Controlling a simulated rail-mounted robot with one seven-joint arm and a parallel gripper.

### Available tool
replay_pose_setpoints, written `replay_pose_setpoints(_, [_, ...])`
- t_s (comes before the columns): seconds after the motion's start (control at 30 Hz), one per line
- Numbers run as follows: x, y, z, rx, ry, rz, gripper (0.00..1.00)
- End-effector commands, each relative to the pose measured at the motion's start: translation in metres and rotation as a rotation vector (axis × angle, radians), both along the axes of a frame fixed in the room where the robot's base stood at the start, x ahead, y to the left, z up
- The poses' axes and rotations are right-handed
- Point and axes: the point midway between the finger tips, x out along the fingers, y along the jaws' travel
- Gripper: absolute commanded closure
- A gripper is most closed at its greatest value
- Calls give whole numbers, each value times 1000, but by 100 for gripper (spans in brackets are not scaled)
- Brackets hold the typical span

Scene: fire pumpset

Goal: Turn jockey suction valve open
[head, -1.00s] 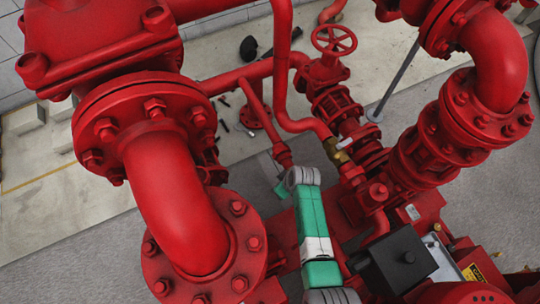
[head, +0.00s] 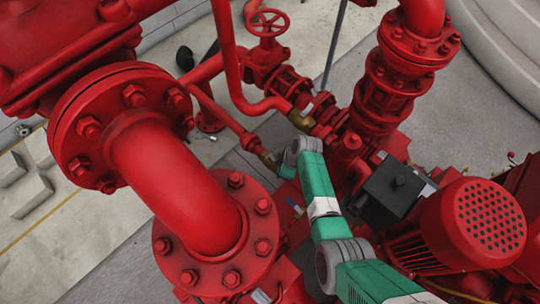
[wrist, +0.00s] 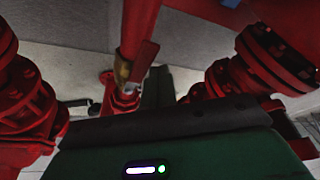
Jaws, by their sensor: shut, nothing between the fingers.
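My gripper (wrist: 157,76) shows in the wrist view as a dark narrow shape, closed and empty, beyond the green hand housing. In the head view my green arm reaches up among the pipes; its fingers are hidden there. A brass fitting (head: 268,159) ends a thin red pipe just left of my wrist. A brass fitting (wrist: 122,70) on a red pipe also shows left of the fingers in the wrist view. A second brass fitting (head: 300,122) sits above my wrist. A red handwheel (head: 267,22) stands farther back. I cannot tell which part is the jockey suction valve.
A large red elbow pipe (head: 175,185) with bolted flanges stands left of my arm. A black box (head: 398,186) and a red motor (head: 475,222) are close on the right. Red flanged pipework (wrist: 265,65) flanks the fingers in the wrist view. Open floor (head: 480,140) lies at upper right.

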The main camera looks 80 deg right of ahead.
Motion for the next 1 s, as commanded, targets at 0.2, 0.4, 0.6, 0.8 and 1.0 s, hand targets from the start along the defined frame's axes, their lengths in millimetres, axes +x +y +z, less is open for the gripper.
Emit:
replay_pose_setpoints(0.2, [-4, -6, -1, 0, 1, 9, 100])
replay_pose_setpoints(0.4, [-4, -8, 0, 0, 0, 16, 100])
replay_pose_setpoints(0.6, [-4, -9, 0, -1, 1, 18, 100])
replay_pose_setpoints(0.8, [-4, -9, 0, -2, 1, 17, 100])
replay_pose_setpoints(1.0, [-4, -9, 0, -2, 1, 17, 100])
